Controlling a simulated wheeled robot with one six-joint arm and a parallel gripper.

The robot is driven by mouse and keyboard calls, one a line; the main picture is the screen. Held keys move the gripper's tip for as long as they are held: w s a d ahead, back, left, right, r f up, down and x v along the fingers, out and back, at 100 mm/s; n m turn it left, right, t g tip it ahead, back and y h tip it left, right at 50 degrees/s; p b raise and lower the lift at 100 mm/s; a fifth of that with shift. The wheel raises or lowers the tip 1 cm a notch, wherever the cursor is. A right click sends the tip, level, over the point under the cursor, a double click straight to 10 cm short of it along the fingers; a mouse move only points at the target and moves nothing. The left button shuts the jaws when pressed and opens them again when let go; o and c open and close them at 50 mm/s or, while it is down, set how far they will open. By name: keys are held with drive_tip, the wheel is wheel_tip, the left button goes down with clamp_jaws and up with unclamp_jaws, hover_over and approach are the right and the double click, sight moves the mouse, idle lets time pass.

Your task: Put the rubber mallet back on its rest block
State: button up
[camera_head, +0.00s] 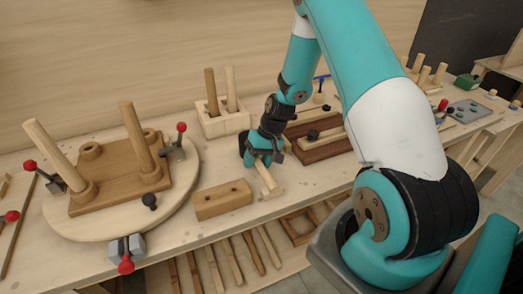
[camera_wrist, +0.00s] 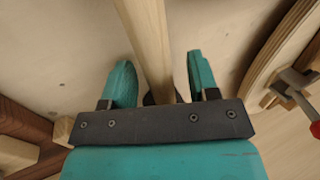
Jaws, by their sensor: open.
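My gripper (camera_head: 262,162) is low over the middle of the bench. In the wrist view its two teal fingers (camera_wrist: 158,78) stand apart on either side of a pale wooden handle (camera_wrist: 150,40), with gaps on both sides. I take this for the mallet's handle. In the head view a pale wooden bar (camera_head: 268,179) slants out from under the gripper toward the front edge. A small dark part shows between the fingers by the gripper body; the mallet's head is otherwise hidden. I cannot tell which piece is the rest block.
A brown block with holes (camera_head: 222,200) lies just left of the gripper. A round board (camera_head: 70,228) with upright legs and red-knobbed clamps stands at left. A pale holder (camera_head: 222,124) with two pegs stands behind, and a dark brown tray (camera_head: 322,150) at right.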

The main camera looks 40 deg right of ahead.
drive_tip(key=b+v, duration=0.2)
drive_tip(key=v, duration=1.5)
drive_tip(key=s+a+r+n, duration=0.3)
drive_tip(key=a+r, duration=0.1)
drive_tip(key=a, duration=0.5)
drive_tip(key=s+a+r+n, duration=0.2)
drive_tip(key=a+r, duration=0.2)
drive_tip(key=a, duration=0.5)
drive_tip(key=s+a+r+n, duration=0.1)
drive_tip(key=s+a+n, duration=0.1)
drive_tip(key=s+a, duration=0.3)
drive_tip(key=s+a+r+n+g, duration=0.1)
drive_tip(key=s+a+n, duration=0.2)
drive_tip(key=s, duration=0.7)
drive_tip(key=a, duration=0.2)
drive_tip(key=shift+s+a+r, duration=0.15)
drive_tip(key=shift+s+a, duration=0.1)
drive_tip(key=shift+a, duration=0.1)
